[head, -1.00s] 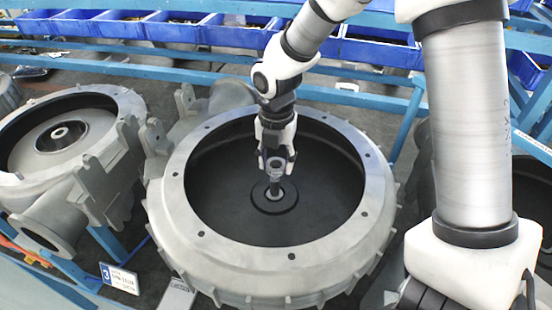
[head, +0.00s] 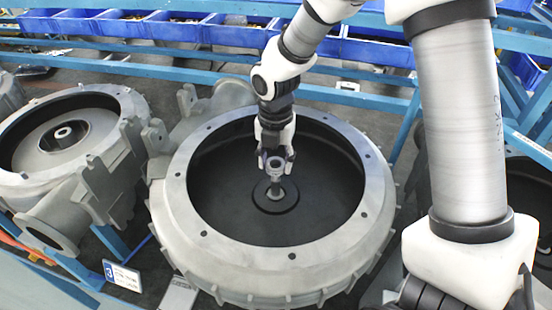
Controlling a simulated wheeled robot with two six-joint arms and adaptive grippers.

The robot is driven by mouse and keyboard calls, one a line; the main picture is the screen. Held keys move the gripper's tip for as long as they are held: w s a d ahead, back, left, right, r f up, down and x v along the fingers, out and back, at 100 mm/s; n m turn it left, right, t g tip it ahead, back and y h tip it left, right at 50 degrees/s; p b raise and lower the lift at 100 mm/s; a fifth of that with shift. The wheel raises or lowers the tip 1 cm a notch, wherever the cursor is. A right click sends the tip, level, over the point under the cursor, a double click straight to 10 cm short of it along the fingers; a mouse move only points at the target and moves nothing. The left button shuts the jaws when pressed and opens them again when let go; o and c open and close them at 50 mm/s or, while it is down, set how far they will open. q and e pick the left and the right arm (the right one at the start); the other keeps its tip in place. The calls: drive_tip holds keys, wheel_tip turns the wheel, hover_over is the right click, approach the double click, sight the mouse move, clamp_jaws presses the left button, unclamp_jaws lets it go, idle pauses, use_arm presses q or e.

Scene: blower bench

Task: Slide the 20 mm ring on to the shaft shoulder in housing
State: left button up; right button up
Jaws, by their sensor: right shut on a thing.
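The large grey housing (head: 180,215) stands in the middle of the head view, its round opening facing up. Inside, the shaft (head: 275,192) rises from a dark round hub at the centre of the floor. My right gripper (head: 276,158) points down into the opening and is shut on the small grey ring (head: 275,163). The ring is at the top of the shaft as seen from here; I cannot tell whether it is around the shaft or just above it. My left gripper is not in view.
A second grey housing (head: 115,100) with a flanged port stands at the left. Blue bins (head: 230,35) line a blue rack at the back. A number 3 label (head: 122,275) is at the front left. The housing's raised rim surrounds my right gripper.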

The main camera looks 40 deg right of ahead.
sight(276, 179)
drive_tip(key=shift+f+b, duration=1.85)
drive_tip(key=shift+f, duration=2.2)
drive_tip(key=shift+r+p, duration=0.1)
drive_tip(key=shift+p, duration=0.4)
drive_tip(key=shift+f, duration=0.45)
drive_tip(key=o, duration=1.3)
drive_tip(key=shift+c, duration=0.2)
